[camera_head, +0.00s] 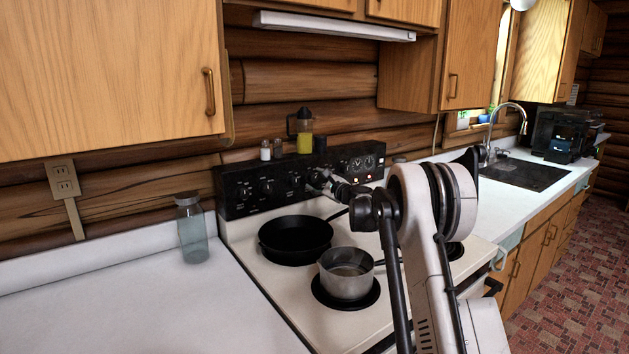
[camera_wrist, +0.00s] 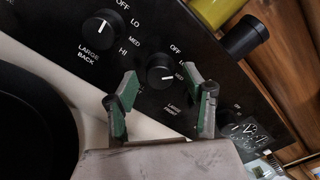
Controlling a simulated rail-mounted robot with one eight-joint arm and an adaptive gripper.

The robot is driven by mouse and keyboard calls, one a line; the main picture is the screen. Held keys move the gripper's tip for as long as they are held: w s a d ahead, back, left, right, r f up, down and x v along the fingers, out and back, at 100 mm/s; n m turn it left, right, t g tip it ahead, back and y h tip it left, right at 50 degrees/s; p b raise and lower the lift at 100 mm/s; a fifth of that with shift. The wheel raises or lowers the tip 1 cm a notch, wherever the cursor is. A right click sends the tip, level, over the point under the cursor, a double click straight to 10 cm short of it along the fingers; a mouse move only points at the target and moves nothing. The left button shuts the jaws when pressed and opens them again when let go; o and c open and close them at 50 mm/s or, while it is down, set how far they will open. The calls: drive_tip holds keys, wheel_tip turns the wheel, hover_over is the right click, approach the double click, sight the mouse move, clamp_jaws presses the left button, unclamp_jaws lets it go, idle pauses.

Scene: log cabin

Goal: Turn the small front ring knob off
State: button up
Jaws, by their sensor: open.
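The black stove control panel (camera_head: 262,187) stands at the back of the white stove, with several knobs. My gripper (camera_head: 322,183) is at the panel's middle. In the wrist view my gripper (camera_wrist: 162,75) is open, with one finger on each side of a round black knob (camera_wrist: 160,75). Contact cannot be told. That knob's white mark points right, toward MED; its lower label is blurred and seems to read LARGE FRONT. A knob labelled LARGE BACK (camera_wrist: 100,29) is to its left, its mark pointing up. I cannot make out a small front label.
A black frying pan (camera_head: 295,236) and a steel pot (camera_head: 347,275) stand on the burners below my arm. Shakers (camera_head: 265,151) and an oil bottle (camera_head: 303,130) stand on top of the panel. A glass jar (camera_head: 191,232) stands on the left counter, which is otherwise clear.

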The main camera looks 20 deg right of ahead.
drive_tip(key=shift+w+a, duration=0.15)
drive_tip(key=shift+w, duration=0.4)
drive_tip(key=c, duration=1.1)
drive_tip(key=shift+n, duration=0.4)
drive_tip(key=n+b, duration=0.1)
drive_tip(key=n, duration=0.2)
drive_tip(key=shift+b, duration=0.3)
drive_tip(key=shift+n+b, duration=0.55)
drive_tip(key=shift+n, duration=1.55)
